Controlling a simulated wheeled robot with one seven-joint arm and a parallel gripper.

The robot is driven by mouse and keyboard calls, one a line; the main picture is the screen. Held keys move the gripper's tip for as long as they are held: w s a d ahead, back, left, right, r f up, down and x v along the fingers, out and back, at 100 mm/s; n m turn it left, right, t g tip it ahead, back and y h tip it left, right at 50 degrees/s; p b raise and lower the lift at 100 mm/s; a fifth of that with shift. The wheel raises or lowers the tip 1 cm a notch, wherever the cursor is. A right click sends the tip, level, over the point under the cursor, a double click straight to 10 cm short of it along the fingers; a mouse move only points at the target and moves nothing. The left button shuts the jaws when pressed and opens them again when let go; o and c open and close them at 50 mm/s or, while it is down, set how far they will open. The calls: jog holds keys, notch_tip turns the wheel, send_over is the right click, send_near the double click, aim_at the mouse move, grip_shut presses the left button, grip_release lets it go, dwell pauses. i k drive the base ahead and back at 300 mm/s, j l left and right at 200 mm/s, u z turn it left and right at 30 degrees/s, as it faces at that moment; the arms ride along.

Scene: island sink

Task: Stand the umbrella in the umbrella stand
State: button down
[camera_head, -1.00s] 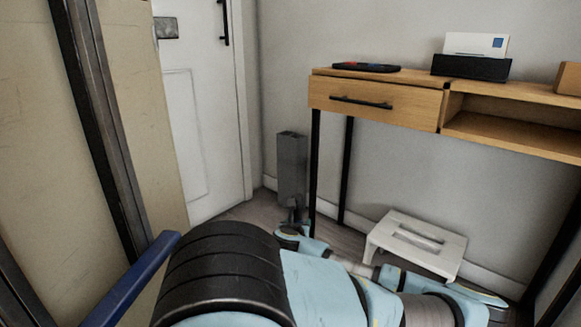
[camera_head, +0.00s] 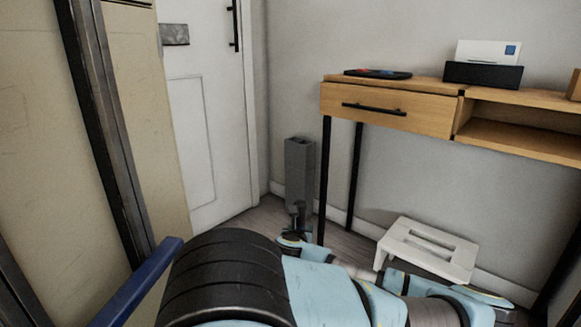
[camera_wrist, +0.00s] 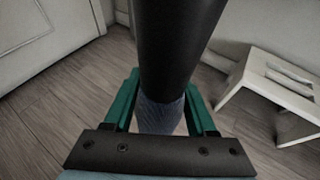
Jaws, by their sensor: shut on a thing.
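The umbrella stand (camera_head: 299,165) looks like a tall, narrow grey box with an open top. It stands on the floor against the back wall, between the door and the table. The umbrella (camera_wrist: 178,45) appears in the wrist view as a thick black cylinder with a blue-grey part below. My gripper (camera_wrist: 160,108), with green fingers, is shut around that lower part. In the head view the umbrella (camera_head: 299,213) seems to be the small dark upright shape in front of the stand's lower part. My gripper (camera_head: 293,238) is low there, and the umbrella's lower end is hidden.
A wooden table (camera_head: 390,105) with black legs is close to the right of the stand. A white step stool (camera_head: 428,248) stands on the floor under it. A white door (camera_head: 195,130) is at the left. Bare wooden floor (camera_wrist: 70,110) shows in the wrist view.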

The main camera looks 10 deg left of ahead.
aim_at(295, 165)
jog(key=i+u, duration=0.1)
jog(key=u, duration=0.35)
jog(key=l+u, duration=0.1)
jog(key=u, duration=0.35)
jog(key=i+l+u, duration=0.1)
jog(key=u, duration=0.4)
jog(key=i+l+u, duration=0.15)
jog(key=l, duration=0.15)
jog(key=i+l+u, duration=0.2)
jog(key=l, duration=0.15)
jog(key=l+u, duration=0.15)
jog(key=l, duration=0.2)
jog(key=i+l+u, duration=0.15)
jog(key=l, duration=0.2)
jog(key=i+l, duration=0.1)
jog(key=l, duration=0.2)
